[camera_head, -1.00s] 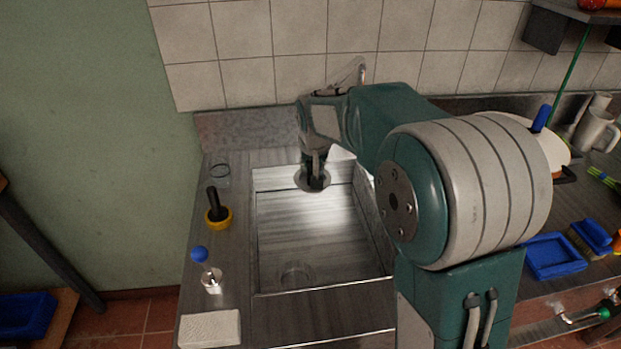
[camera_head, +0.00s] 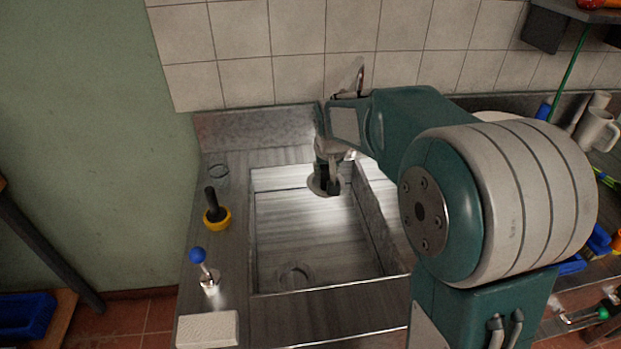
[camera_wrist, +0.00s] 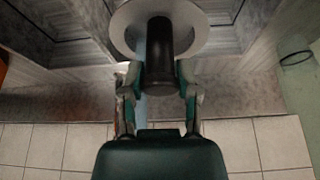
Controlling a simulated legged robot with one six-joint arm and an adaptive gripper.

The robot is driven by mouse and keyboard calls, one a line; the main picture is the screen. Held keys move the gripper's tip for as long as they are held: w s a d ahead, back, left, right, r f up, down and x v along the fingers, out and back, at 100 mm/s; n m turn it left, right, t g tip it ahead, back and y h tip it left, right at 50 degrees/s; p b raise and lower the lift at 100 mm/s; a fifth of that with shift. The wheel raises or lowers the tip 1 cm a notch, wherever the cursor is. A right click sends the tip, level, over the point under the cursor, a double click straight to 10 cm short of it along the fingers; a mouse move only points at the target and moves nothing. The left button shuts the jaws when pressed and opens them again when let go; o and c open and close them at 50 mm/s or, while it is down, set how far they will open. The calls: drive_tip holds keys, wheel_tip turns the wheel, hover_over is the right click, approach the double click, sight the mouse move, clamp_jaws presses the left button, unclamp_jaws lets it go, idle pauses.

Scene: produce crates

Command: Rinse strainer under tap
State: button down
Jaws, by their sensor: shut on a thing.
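The strainer shows in the wrist view as a pale round disc (camera_wrist: 126,32) with a thick black handle (camera_wrist: 160,50). My gripper (camera_wrist: 160,76) is shut on the black handle, one finger on each side. In the head view my gripper (camera_head: 331,172) points down over the back right part of the metal sink (camera_head: 300,225), with the strainer's pale rim (camera_head: 315,187) below it. The tap (camera_head: 360,80) shows only as a bit of curved metal behind my wrist; its spout is hidden. I cannot tell whether water runs.
On the left counter stand a clear glass (camera_head: 218,172), a black-handled tool with a yellow base (camera_head: 217,217), a blue-knobbed lever (camera_head: 198,256) and a white block (camera_head: 208,330). A white mug (camera_head: 596,130) stands at right. The sink's front half is clear.

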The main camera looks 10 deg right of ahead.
drive_tip(key=shift+s+d, duration=0.2)
drive_tip(key=shift+s, duration=0.45)
drive_tip(key=shift+s+d, duration=0.15)
drive_tip(key=shift+s, duration=0.5)
drive_tip(key=shift+s+d, duration=0.55)
drive_tip(key=shift+s, duration=0.3)
drive_tip(key=shift+a, duration=0.1)
drive_tip(key=s+d+r, duration=0.2)
drive_tip(key=s+r, duration=0.2)
drive_tip(key=shift+s+d, duration=0.15)
drive_tip(key=shift+d, duration=0.2)
idle(0.6)
